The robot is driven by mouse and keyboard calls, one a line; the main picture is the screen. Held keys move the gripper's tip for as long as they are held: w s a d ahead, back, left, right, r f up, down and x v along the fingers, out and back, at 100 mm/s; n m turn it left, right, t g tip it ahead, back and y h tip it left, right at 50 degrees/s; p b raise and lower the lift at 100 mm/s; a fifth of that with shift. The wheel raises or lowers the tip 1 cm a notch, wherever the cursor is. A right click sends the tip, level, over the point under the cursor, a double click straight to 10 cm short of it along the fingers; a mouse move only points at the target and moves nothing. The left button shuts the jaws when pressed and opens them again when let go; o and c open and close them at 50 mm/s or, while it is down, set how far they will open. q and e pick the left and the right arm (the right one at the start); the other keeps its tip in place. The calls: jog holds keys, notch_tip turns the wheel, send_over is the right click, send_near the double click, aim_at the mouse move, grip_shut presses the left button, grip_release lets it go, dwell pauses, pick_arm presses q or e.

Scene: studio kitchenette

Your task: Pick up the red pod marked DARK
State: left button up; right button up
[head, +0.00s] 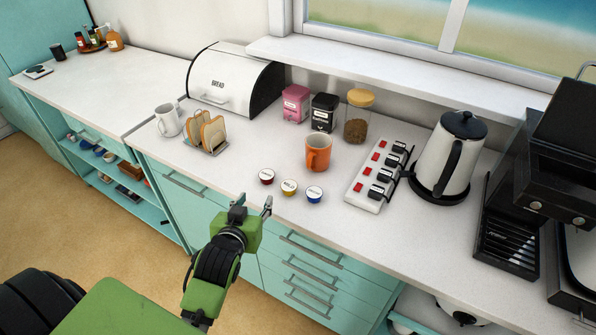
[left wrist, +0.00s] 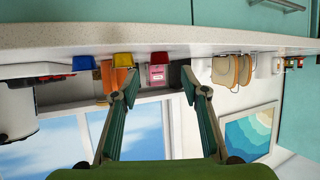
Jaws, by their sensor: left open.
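The red pod (head: 266,177) sits on the white counter near its front edge, left of a yellow pod (head: 289,187) and a blue pod (head: 314,194). Its label is too small to read. My left gripper (head: 254,204) is open and empty, just off the counter's front edge, in front of the red pod and apart from it. The left wrist view is upside down. There, the red pod (left wrist: 159,57) shows between the open fingers (left wrist: 160,84), beyond their tips, with the yellow pod (left wrist: 122,59) and blue pod (left wrist: 84,63) to its left. My right gripper is not in view.
An orange mug (head: 318,152) stands behind the pods. A power strip (head: 377,177) with plugs and a kettle (head: 449,155) are to the right. A toast rack (head: 206,134) and white mug (head: 167,120) are to the left. The counter around the pods is clear.

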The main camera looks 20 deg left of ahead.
aim_at(266, 176)
pick_arm(q)
jog(key=w, duration=0.2)
jog(key=w+a+p, duration=0.1)
jog(key=w, duration=0.1)
jog(key=w+a+f, duration=0.1)
jog(key=w, duration=0.2)
jog(key=shift+w+a+f, duration=0.1)
jog(key=shift+a, duration=0.1)
jog(key=shift+w+a+f, duration=0.1)
jog(key=shift+w, duration=0.25)
jog(key=shift+w+p, duration=0.25)
jog(key=shift+p, duration=0.15)
jog(key=p+x, duration=0.1)
jog(key=x, duration=0.2)
jog(key=shift+w, duration=0.25)
jog(key=shift+w+a+f, duration=0.15)
jog(key=shift+w+f, duration=0.15)
jog(key=shift+w, duration=0.2)
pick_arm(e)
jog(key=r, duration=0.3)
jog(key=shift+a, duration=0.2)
pick_arm(q)
jog(key=shift+c, duration=0.3)
